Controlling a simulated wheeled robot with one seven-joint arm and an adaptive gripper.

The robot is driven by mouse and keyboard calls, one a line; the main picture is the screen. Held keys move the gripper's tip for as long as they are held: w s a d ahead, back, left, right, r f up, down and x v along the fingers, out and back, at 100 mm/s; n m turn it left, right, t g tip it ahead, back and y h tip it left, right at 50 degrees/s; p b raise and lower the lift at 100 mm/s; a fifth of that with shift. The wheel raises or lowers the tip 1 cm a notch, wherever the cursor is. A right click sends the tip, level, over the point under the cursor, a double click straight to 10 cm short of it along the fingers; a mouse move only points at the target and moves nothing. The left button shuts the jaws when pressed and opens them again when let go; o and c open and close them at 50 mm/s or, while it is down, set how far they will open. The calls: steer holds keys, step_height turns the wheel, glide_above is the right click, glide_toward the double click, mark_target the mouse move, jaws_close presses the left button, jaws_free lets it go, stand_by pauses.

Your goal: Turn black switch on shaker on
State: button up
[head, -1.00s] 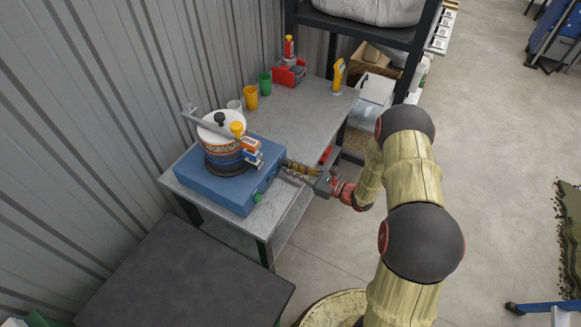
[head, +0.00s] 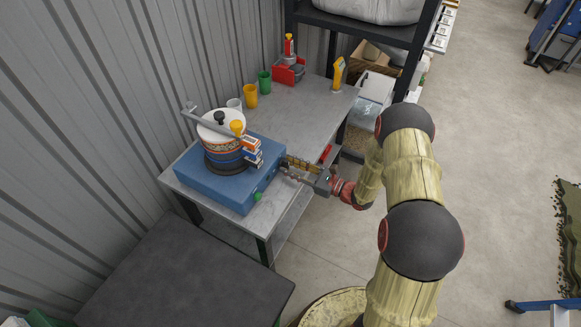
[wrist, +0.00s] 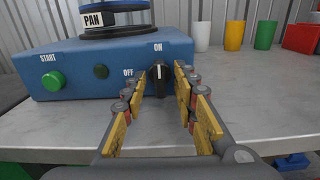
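The shaker has a blue box (head: 212,183), with a pan and clamped items on top. In the wrist view its front face (wrist: 75,75) carries the black switch (wrist: 159,80), between the labels OFF at its left and ON above it. The switch's white mark stands upright, below ON. My gripper (wrist: 159,84) is open, with one yellow-padded finger on each side of the switch. A gap shows on both sides, so the fingers look clear of it. In the head view my gripper (head: 285,167) reaches the box's right side from the right; the switch is hard to make out there.
White, yellow (head: 250,95) and green cups stand behind on the grey table (head: 300,110). A red holder (head: 289,73) and a yellow device (head: 338,74) are farther back.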

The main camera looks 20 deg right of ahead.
steer(key=v, duration=1.2)
stand_by(0.3)
